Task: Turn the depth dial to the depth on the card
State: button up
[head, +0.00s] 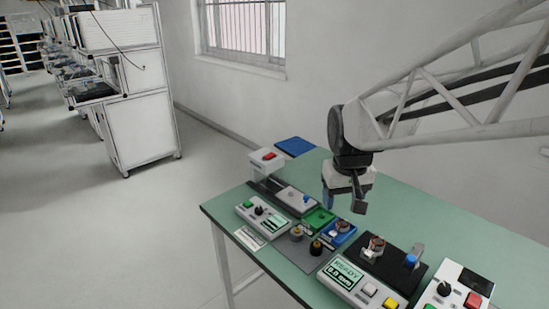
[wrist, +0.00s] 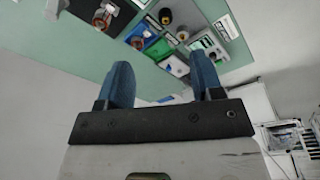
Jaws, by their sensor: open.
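My gripper (head: 343,203) hangs open and empty above the middle of the green table. Its two blue fingers (wrist: 161,80) stand apart in the wrist view with nothing between them. A box with a black dial (head: 444,289) stands at the right front, beside a red button. Another black dial (head: 259,210) sits on the white box at the left, beside a green button. I cannot tell which is the depth dial; neither is touched. A small white card (head: 249,238) lies at the table's left front edge; its print is too small to read. A display (head: 346,273) shows READY and a mm value, perhaps 8.0.
A green tray (head: 319,217) and a blue tray (head: 337,235) lie below my gripper. A grey mat (head: 294,251) bears two round parts. A black plate (head: 386,262) holds a copper part and a blue-topped post. A red-button box (head: 266,158) stands at the back left.

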jog(key=w+a+f+n, duration=0.1)
jog(key=w+a, duration=0.1)
jog(key=w, duration=0.3)
jog(key=w+a+f, duration=0.2)
jog(key=w+a, duration=0.1)
jog(key=w, duration=0.1)
jog(key=n+g, duration=0.2)
jog(key=n, duration=0.2)
send_over(259, 208)
jog(key=f, duration=1.7)
jog(key=shift+s+a+f, duration=0.15)
jog(key=shift+s+f, duration=0.1)
jog(key=shift+f, duration=0.1)
jog(key=shift+f, duration=0.25)
jog(key=shift+w+f, duration=0.1)
jog(key=shift+f, duration=3.65)
jog(key=shift+m, duration=0.3)
jog(key=c, duration=0.9)
